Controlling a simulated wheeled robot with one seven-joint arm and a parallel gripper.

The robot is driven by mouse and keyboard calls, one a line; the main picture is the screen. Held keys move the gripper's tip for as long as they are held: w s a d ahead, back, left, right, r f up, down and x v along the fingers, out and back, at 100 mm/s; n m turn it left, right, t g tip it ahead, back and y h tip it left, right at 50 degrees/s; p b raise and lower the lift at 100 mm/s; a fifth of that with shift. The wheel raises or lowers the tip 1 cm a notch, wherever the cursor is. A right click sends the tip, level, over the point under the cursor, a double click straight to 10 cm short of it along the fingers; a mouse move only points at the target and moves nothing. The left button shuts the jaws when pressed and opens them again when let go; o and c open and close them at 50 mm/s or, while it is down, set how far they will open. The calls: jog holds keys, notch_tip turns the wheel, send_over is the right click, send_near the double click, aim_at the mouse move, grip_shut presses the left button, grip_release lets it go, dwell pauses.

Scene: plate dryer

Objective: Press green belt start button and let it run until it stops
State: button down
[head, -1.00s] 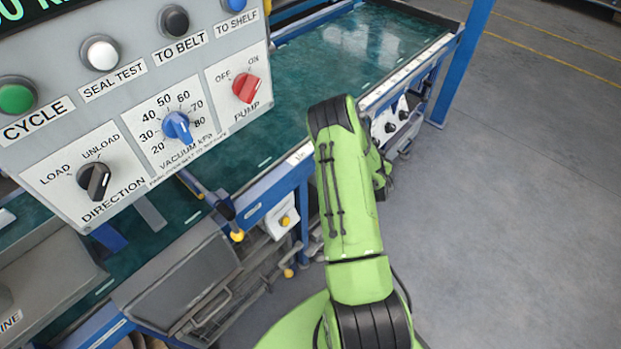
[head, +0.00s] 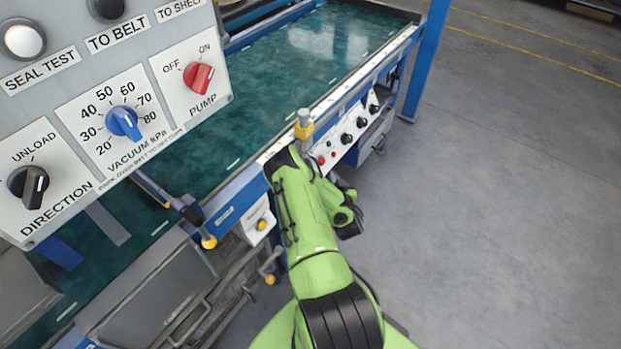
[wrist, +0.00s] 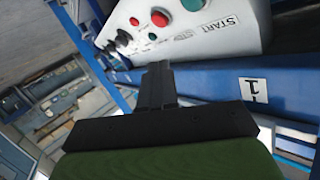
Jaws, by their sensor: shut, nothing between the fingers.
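In the wrist view my gripper (wrist: 160,72) is shut and empty. Its dark fingers point at the lower edge of a white control box (wrist: 240,35). The green button (wrist: 192,4) is at the top edge of the wrist view, up and to the right of the fingertips, beside a START label (wrist: 216,27). The fingers appear apart from it. A larger red button (wrist: 160,18) is left of the green one. In the head view the box (head: 362,138) is on the belt's side, and my arm hides the gripper.
The green belt (head: 270,85) runs beyond the box inside a blue frame (head: 262,165). A grey panel (head: 105,115) with a vacuum dial, direction switch and red pump switch fills the upper left. A post with a yellow collar (head: 304,130) stands near my arm. Floor at right is clear.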

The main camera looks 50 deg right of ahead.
jog(key=w+f+b, duration=0.3)
jog(key=w+b, duration=0.2)
jog(key=shift+w+a+f+b, duration=0.2)
jog(key=shift+w+a+b, duration=0.05)
jog(key=shift+b, duration=0.1)
jog(key=shift+w, duration=0.1)
dwell(1.6)
jog(key=shift+w+f, duration=0.2)
jog(key=shift+w, duration=0.05)
